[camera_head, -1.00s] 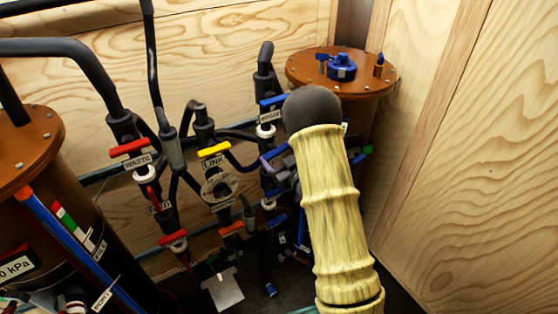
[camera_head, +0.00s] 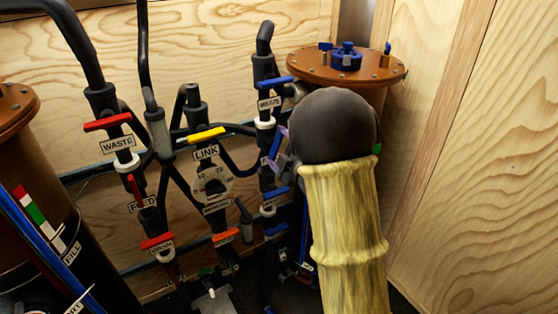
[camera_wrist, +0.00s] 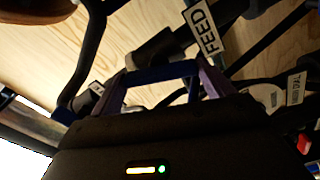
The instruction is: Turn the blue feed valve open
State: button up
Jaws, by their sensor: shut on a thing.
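In the wrist view the blue feed valve handle (camera_wrist: 160,73) is a dark blue bar lying across the picture, with a white FEED label (camera_wrist: 205,30) on the pipe beside it. My gripper (camera_wrist: 162,80) has its two purple fingers at the ends of this bar and is shut on it. In the head view a purple part of my gripper (camera_head: 278,147) shows at the right-hand pipe column, between an upper blue handle (camera_head: 276,82) and a lower blue handle (camera_head: 275,193). My arm hides most of the gripper and the feed handle there, so its angle is unclear.
The left column has a red WASTE handle (camera_head: 107,122) and a red FLUSH handle (camera_head: 157,241). A brown filter lid (camera_head: 310,68) is behind my arm, and a plywood wall (camera_head: 480,180) closes the right.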

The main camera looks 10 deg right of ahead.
jog(key=n+b, duration=0.1)
jog(key=b, duration=0.1)
jog(key=n+b, duration=0.2)
jog(key=shift+a+f+n, duration=0.1)
jog(key=shift+f+n, duration=0.2)
jog(key=shift+r+n+b, duration=0.15)
jog(key=shift+n+b, duration=0.35)
jog(key=shift+b, duration=0.05)
jog(key=o, duration=0.9)
jog(key=shift+o, duration=0.2)
jog(key=shift+s, duration=0.1)
jog(key=b+v, duration=0.3)
jog(key=v, duration=1.4)
